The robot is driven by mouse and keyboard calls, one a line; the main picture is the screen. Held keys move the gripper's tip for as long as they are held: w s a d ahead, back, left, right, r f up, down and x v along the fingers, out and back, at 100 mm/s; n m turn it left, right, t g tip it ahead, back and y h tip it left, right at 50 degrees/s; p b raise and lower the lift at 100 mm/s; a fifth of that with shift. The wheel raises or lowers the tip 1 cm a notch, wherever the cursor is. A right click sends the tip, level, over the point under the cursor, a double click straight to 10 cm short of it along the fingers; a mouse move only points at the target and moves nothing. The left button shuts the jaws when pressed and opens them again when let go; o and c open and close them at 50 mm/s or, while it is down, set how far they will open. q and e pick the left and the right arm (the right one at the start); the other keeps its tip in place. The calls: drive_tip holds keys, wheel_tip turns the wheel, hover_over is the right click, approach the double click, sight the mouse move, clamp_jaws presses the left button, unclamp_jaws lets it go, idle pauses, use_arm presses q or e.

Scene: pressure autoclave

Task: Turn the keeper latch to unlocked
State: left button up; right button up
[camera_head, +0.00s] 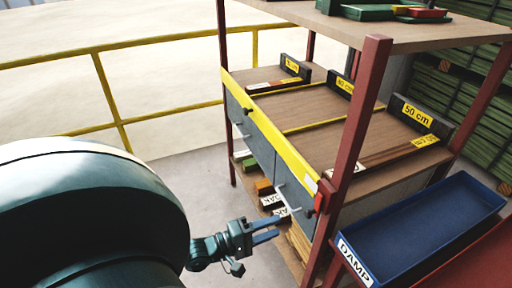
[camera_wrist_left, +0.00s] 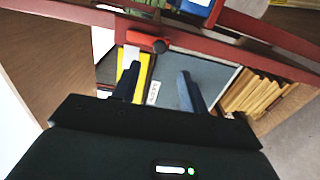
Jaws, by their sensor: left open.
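The keeper latch, which I take to be the small red piece (camera_head: 323,196), sits on the dark red front post at the right end of the yellow bar (camera_head: 268,134). In the left wrist view a red lever with a dark round knob (camera_wrist_left: 150,42) lies ahead of the fingertips. My left gripper (camera_head: 277,229) is open and empty, below and left of the red piece and apart from it. Its two dark fingers also show in the left wrist view (camera_wrist_left: 160,80). I cannot tell the latch's exact setting. My right gripper is not in view.
The rack has wooden shelves with dark blocks labelled in yellow, such as 50 cm (camera_head: 419,114). Grey panels with handles (camera_head: 288,200) hang below the yellow bar. A blue tray marked DAMP (camera_head: 425,230) is right of the post. Open floor and a yellow railing (camera_head: 105,85) lie left.

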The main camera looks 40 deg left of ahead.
use_arm(q)
drive_tip(key=shift+v, duration=2.1)
